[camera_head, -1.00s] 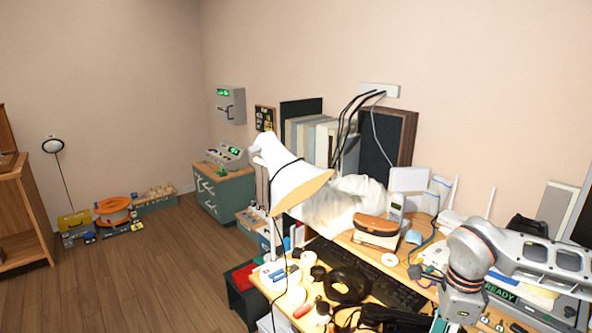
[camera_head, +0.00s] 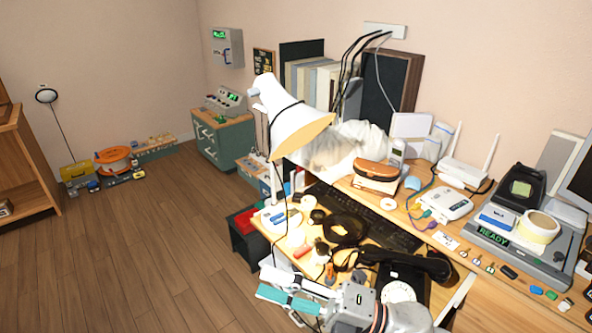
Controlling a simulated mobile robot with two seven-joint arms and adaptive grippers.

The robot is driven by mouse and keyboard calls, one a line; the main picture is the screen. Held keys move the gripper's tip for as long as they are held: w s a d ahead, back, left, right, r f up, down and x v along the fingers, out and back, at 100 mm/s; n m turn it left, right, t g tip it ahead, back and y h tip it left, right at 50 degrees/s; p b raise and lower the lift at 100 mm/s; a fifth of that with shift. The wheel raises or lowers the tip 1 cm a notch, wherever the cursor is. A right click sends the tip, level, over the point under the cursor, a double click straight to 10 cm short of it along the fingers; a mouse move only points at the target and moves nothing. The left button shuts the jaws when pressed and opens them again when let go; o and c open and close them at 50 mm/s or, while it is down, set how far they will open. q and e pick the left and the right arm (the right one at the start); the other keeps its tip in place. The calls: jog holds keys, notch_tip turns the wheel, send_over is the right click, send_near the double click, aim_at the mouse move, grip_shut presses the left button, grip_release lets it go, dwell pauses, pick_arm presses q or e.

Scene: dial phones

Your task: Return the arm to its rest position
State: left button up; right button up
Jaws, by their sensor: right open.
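My right gripper (camera_head: 278,290) is at the bottom of the head view, pointing left past the desk's front edge. Its teal and pale fingers are apart and hold nothing that I can see. My right forearm (camera_head: 395,318) comes in behind it from the bottom edge. A black dial phone (camera_head: 415,290) with a pale dial stands on the desk just beyond and right of the wrist, partly hidden by my arm. Its dark handset (camera_head: 420,263) lies along its top. My left gripper is not in view.
A white desk lamp (camera_head: 298,125) leans over the crowded desk. A keyboard (camera_head: 395,232), a black coil (camera_head: 343,228), a white router (camera_head: 445,204) and a device reading READY (camera_head: 494,235) lie there. Open wooden floor (camera_head: 160,250) is left of the desk.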

jog(key=w+d+f+m+t+h, duration=0.2)
jog(key=d+f+m+t+h, duration=0.5)
jog(key=m, duration=0.4)
jog(key=w+d+f+m+t+h, duration=0.3)
jog(key=d+f+m+t+h, duration=0.15)
jog(key=d+f+m, duration=0.4)
jog(key=s+d+f+m+g+h, duration=0.2)
jog(key=s+d+f+m, duration=0.2)
jog(key=f, duration=0.4)
jog(key=s+d+f+m+g+h, duration=0.3)
jog(key=s+f+m, duration=0.3)
jog(key=s+f, duration=0.2)
jog(key=shift+s+d+f+m+h, duration=0.2)
jog(key=shift+d+f+m+h, duration=0.15)
jog(key=shift+d, duration=0.35)
